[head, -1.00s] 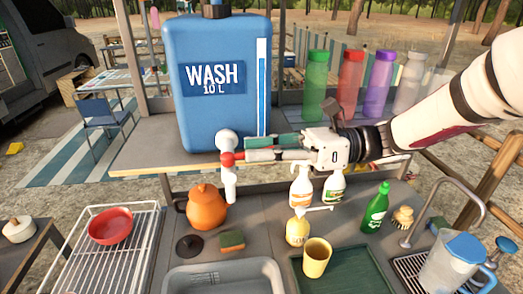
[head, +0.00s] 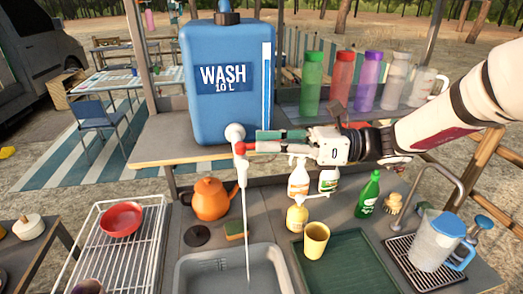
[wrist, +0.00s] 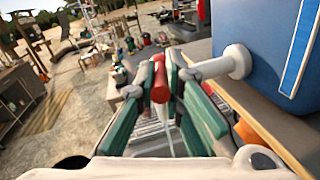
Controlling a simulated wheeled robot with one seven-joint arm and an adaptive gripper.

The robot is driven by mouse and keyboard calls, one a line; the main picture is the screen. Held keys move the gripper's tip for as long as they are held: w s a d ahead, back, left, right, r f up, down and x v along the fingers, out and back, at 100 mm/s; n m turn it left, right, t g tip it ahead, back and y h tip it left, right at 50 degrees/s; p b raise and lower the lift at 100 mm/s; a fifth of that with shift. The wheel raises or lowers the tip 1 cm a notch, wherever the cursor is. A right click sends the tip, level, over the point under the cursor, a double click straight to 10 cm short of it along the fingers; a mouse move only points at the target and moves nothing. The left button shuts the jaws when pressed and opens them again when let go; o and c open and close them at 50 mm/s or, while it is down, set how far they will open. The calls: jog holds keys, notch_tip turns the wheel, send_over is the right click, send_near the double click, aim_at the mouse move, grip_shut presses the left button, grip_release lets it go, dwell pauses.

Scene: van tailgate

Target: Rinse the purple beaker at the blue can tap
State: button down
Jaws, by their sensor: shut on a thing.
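The blue can (head: 222,110), marked WASH 10 L, stands on the shelf with its white tap (head: 236,133) facing the sink. My gripper (head: 262,141) is shut on the tap's red lever (head: 241,148); the wrist view shows the lever (wrist: 159,80) between the green finger pads. A thin stream of water (head: 246,230) falls from the spout into the grey sink (head: 190,272). A dark purple round thing (head: 88,287), perhaps the purple beaker, is cut off by the bottom edge of the head view, at the white rack's front.
The white wire rack (head: 150,235) holds a red bowl (head: 122,219). An orange kettle (head: 210,198), a sponge (head: 236,229), soap bottles (head: 299,180) and a yellow cup (head: 316,240) stand around the sink. Several coloured bottles (head: 342,82) line the shelf. A jug (head: 435,243) stands at right.

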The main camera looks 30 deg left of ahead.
jog(key=shift+s+r+m+t, duration=0.15)
jog(key=shift+m+t, duration=0.15)
jog(key=shift+d+y+p, duration=0.1)
jog(key=shift+y+p, duration=0.2)
jog(key=shift+p, duration=0.3)
jog(key=shift+s+m+t, duration=0.1)
jog(key=shift+m+t, duration=0.2)
jog(key=shift+t, duration=0.1)
jog(key=c, duration=1.7)
grip_release()
jog(key=shift+d, duration=0.15)
jog(key=v, duration=1.1)
jog(key=shift+d, duration=0.35)
